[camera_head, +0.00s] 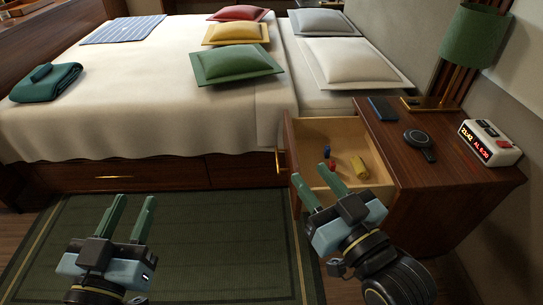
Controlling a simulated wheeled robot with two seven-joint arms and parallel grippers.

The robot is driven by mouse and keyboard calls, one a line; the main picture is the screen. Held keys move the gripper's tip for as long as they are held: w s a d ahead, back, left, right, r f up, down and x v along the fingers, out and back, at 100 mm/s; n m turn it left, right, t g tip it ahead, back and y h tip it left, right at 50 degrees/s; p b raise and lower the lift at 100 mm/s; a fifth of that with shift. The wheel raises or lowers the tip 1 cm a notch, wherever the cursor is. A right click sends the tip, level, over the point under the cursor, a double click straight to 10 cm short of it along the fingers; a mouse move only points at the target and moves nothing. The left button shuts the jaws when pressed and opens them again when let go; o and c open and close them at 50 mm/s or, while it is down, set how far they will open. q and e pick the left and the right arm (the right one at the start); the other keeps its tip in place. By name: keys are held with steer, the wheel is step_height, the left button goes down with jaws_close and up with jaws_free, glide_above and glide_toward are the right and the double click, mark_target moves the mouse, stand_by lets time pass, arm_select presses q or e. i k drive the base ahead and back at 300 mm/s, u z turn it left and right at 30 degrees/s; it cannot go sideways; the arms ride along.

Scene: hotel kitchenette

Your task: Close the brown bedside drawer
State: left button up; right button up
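The brown bedside drawer (290,152) is pulled open from the nightstand (440,182), on its left side. Its light wood inside holds a few small items, including a yellow one (360,167) and a small blue and red one (329,158). My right gripper (316,182) is at the drawer's near side, its green fingers apart and overlapping the drawer in the view. I cannot tell whether it touches the drawer. My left gripper (131,211) is over the green rug, far left of the drawer, fingers apart and empty.
The bed (150,120) stands behind. The green rug (210,250) is clear.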

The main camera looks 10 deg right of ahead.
mark_target(304, 139)
steer(key=i, duration=0.8)
steer(key=z, duration=0.8)
steer(key=k, duration=0.5)
steer(key=z, duration=0.7)
steer(key=i, duration=0.8)
steer(key=u, duration=0.15)
